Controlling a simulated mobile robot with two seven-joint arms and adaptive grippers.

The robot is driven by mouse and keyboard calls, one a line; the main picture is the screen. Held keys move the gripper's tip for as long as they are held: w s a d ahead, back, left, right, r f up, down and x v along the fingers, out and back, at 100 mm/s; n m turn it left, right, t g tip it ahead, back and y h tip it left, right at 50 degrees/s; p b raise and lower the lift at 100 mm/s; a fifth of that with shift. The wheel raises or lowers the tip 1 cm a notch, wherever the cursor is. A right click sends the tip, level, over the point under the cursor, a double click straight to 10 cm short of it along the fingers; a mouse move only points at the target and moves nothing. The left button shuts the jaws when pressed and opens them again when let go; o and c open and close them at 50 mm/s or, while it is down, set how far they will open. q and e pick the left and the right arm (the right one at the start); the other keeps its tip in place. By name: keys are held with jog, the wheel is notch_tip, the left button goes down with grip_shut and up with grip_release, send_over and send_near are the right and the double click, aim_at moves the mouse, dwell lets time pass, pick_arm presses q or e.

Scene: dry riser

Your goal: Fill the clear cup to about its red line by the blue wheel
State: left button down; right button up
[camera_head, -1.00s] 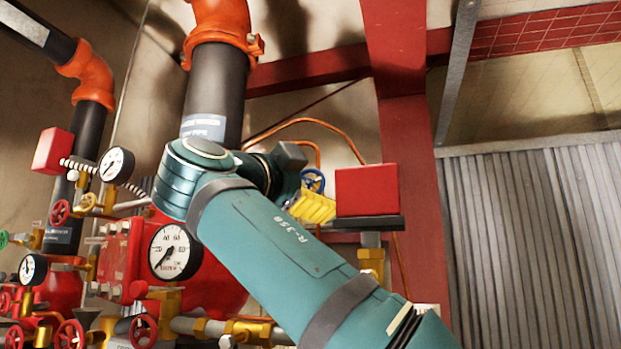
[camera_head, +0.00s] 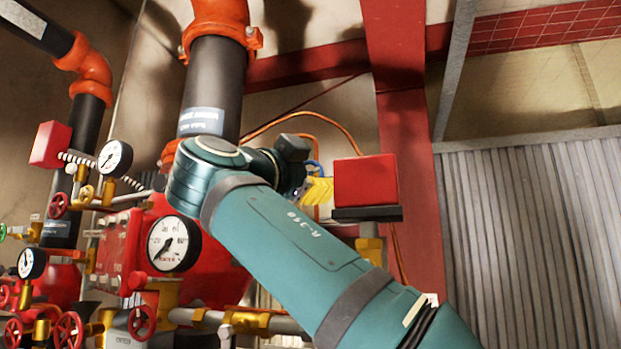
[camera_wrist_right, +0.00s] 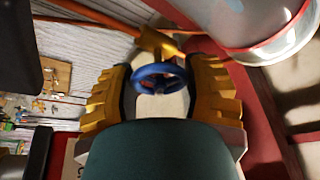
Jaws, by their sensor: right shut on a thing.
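The blue wheel (camera_wrist_right: 160,78) sits between the yellow fingers of my right gripper (camera_wrist_right: 160,92) in the right wrist view, and the gripper is shut on it. In the head view the yellow fingers (camera_head: 319,190) show small behind my teal arm, with only a sliver of the blue wheel (camera_head: 315,167) beside them. A clear, rounded vessel with a red line (camera_wrist_right: 270,45), which looks like the clear cup, is cut off at the top right of the right wrist view. I cannot tell its fill level. My left gripper is not in view.
A red box (camera_head: 365,182) on a dark plate stands just right of the gripper. Black and orange pipes, a white gauge (camera_head: 173,243) and several red wheels crowd the left. A red column (camera_head: 405,130) rises behind, with corrugated sheeting (camera_head: 540,240) on the right.

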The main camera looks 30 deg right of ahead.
jog(key=shift+n+t+b, duration=0.35)
jog(key=shift+n+t, duration=0.45)
jog(key=shift+n, duration=0.9)
jog(key=o, duration=1.1)
jog(key=shift+o, duration=0.5)
jog(key=shift+s, duration=0.1)
jog(key=v, duration=0.8)
